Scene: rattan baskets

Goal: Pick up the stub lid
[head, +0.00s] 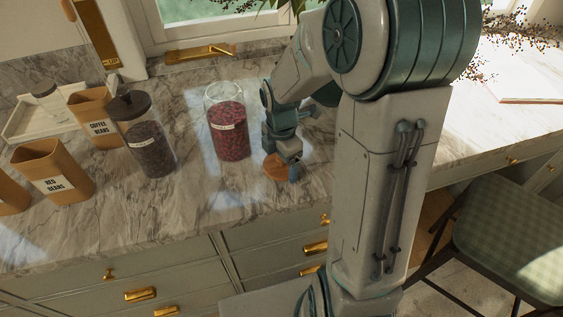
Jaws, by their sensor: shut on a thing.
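The stub lid looks to be the small round brown wooden disc (274,169) at my gripper, low over the marble counter near its front edge. My gripper (284,174) points down and is shut on the lid. The fingers cover the lid's right side. I cannot tell whether the lid touches the counter. A glass jar of red beans (228,128) stands just left of my gripper, with its top open.
A dark-lidded jar of coffee beans (150,145) stands to the left. Brown paper bags, labelled coffee beans (97,122) and red beans (55,172), are further left. Bare marble (215,195) lies in front of the jars. A chair (515,225) stands at right.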

